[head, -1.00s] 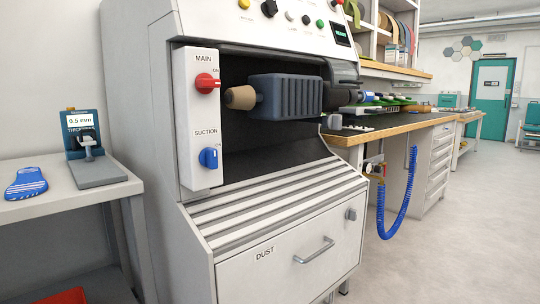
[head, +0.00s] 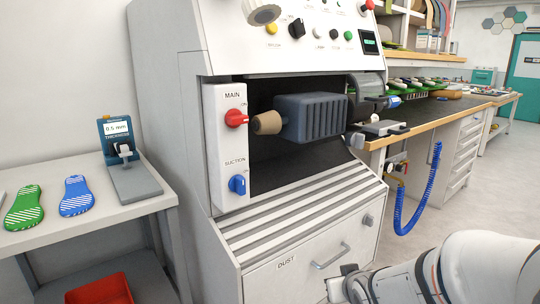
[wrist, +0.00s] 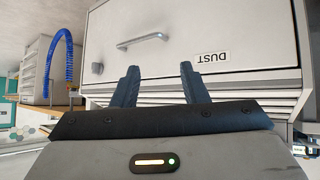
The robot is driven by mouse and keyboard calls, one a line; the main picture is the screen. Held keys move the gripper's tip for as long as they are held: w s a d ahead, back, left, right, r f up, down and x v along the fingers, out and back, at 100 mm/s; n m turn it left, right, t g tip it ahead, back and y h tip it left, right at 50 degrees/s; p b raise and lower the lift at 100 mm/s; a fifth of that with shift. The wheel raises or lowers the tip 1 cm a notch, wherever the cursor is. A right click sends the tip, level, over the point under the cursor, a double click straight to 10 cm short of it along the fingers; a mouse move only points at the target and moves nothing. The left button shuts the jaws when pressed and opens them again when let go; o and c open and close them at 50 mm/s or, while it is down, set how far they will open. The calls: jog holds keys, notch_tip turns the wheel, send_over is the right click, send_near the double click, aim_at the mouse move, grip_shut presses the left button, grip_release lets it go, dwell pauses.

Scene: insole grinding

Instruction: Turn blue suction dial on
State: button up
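The blue suction dial (head: 237,185) sits low on the white control panel (head: 229,138) at the left of the grinding machine, under the SUCTION label. Its grip looks about upright. The red main dial (head: 236,118) is above it on the same panel. My gripper (head: 343,282) is low in front of the dust drawer, below and to the right of the blue dial and apart from it. In the wrist view my gripper (wrist: 158,82) has its two dark fingers spread with nothing between them. The wrist view looks inverted and shows no dial.
The dust drawer (head: 307,272) has a bar handle (head: 331,256). A tan grinding cone (head: 267,122) sticks out right of the red dial. A side table (head: 85,224) at left holds a thickness gauge (head: 130,160), a green insole (head: 24,207) and a blue insole (head: 76,196).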

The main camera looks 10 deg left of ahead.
jog(key=w+a+r+n+t+y+p, duration=0.25)
jog(key=a+r+y+p, duration=0.25)
jog(key=a+r+p, duration=0.5)
jog(key=n+y+p, duration=0.3)
jog(key=y+p, duration=0.1)
jog(key=y, duration=0.2)
send_near(243, 186)
jog(key=x, duration=0.8)
jog(key=shift+w+a+p, duration=0.2)
jog(key=shift+w+p, duration=0.05)
jog(key=shift+p, duration=0.15)
grip_shut()
